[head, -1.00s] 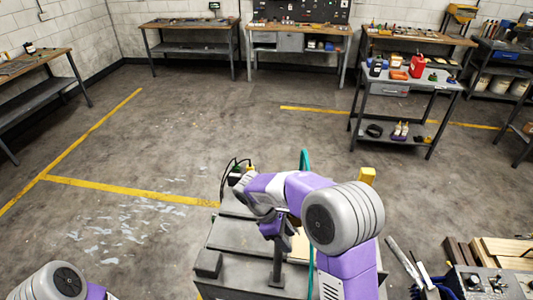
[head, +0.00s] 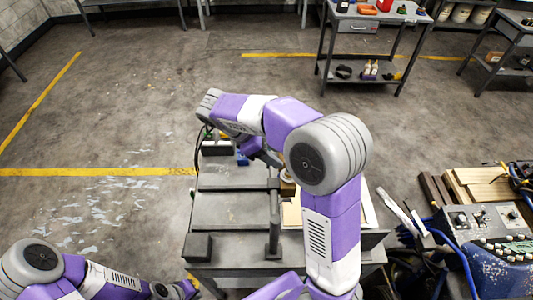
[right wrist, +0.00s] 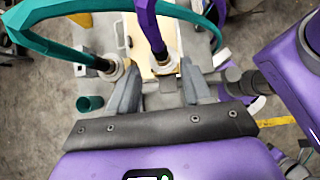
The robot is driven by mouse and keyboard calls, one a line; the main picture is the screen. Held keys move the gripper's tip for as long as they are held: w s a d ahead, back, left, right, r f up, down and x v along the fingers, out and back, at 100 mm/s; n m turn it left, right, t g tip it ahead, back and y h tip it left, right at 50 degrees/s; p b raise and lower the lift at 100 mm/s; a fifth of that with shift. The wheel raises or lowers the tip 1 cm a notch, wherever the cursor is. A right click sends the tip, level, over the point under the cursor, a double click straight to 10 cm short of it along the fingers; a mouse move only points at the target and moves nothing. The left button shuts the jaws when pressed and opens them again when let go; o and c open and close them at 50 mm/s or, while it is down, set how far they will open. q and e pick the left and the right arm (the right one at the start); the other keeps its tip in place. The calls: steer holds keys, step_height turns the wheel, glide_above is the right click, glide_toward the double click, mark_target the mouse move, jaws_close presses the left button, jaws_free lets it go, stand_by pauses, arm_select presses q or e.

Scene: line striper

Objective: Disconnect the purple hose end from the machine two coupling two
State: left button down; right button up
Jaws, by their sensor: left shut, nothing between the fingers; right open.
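In the right wrist view the purple hose (right wrist: 146,26) runs down to a dark end with a pale collar (right wrist: 165,63). This end sits at the machine, near the tips of my right gripper (right wrist: 161,84). The gripper is open, with a finger on either side and the hose end just beyond. I cannot tell if a finger touches it. In the head view my right arm hides the coupling. The grey machine (head: 232,210) stands below that arm. My left gripper (head: 186,289) is low at the left in the head view, shut and away from the machine.
A teal hose (right wrist: 60,32) arches to another pale collar (right wrist: 112,69), left of the purple one. A teal cup-like piece (right wrist: 90,103) lies nearby. A control box (head: 490,235) and wooden boards (head: 480,187) are at right. The floor left of the machine is clear.

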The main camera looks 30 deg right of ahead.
steer(key=shift+b+x, duration=1.05)
steer(key=shift+x, duration=1.55)
steer(key=shift+p, duration=0.35)
steer(key=shift+c, duration=0.2)
jaws_close()
